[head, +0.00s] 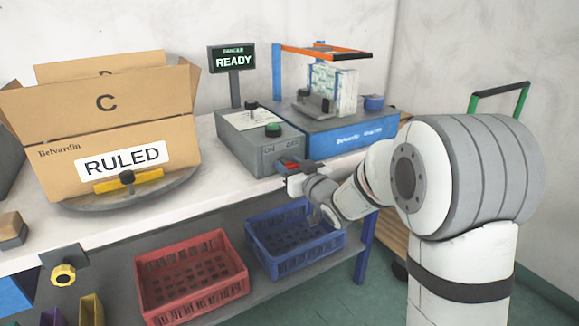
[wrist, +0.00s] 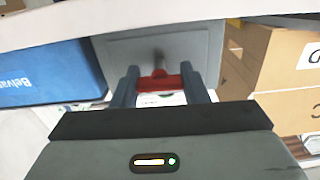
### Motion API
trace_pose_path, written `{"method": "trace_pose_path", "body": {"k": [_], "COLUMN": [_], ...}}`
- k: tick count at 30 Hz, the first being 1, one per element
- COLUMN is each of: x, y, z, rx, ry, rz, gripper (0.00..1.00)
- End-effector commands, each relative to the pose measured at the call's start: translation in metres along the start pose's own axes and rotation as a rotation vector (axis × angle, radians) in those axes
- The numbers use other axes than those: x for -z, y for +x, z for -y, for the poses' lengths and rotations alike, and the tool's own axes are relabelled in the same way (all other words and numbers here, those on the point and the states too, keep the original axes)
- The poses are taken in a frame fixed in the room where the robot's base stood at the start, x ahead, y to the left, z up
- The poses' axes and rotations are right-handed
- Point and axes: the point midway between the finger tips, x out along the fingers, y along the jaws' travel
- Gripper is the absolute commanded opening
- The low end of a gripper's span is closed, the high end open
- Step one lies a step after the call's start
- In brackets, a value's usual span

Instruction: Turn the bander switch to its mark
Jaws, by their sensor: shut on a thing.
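The bander's grey control box (head: 262,140) stands on the bench and carries a black knob, a green button and ON lettering with a second, blurred label. Its red switch (head: 290,163) is on the front face, low and to the right. My gripper (head: 294,171) is at that face, shut on the red switch. In the wrist view the red switch (wrist: 159,82) lies crosswise between the two fingers of my gripper (wrist: 159,74). A white label (wrist: 161,99) shows partly behind the switch; my gripper hides the rest. I cannot make out the mark.
The blue bander (head: 347,136) stands right of the box, and a display (head: 234,59) reading READY stands behind. A carton (head: 118,135) marked RULED sits on a round turntable at left. Red (head: 190,277) and blue (head: 296,240) crates are on the shelf below.

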Motion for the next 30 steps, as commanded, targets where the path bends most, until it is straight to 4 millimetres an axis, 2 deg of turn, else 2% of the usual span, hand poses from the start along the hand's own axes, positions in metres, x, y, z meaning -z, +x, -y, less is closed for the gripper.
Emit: {"method": "trace_pose_path", "body": {"k": [8,14,30], "x": [0.0001,0.0007,0.0013], "y": [0.0003,0.0002,0.0002], "z": [0.0019,0.0017,0.0013], "rx": [0.004,0.004,0.004], "ry": [0.026,0.118,0.603], "rz": [0.001,0.002,0.003], "gripper": [0.17,0.17,0.17]}}
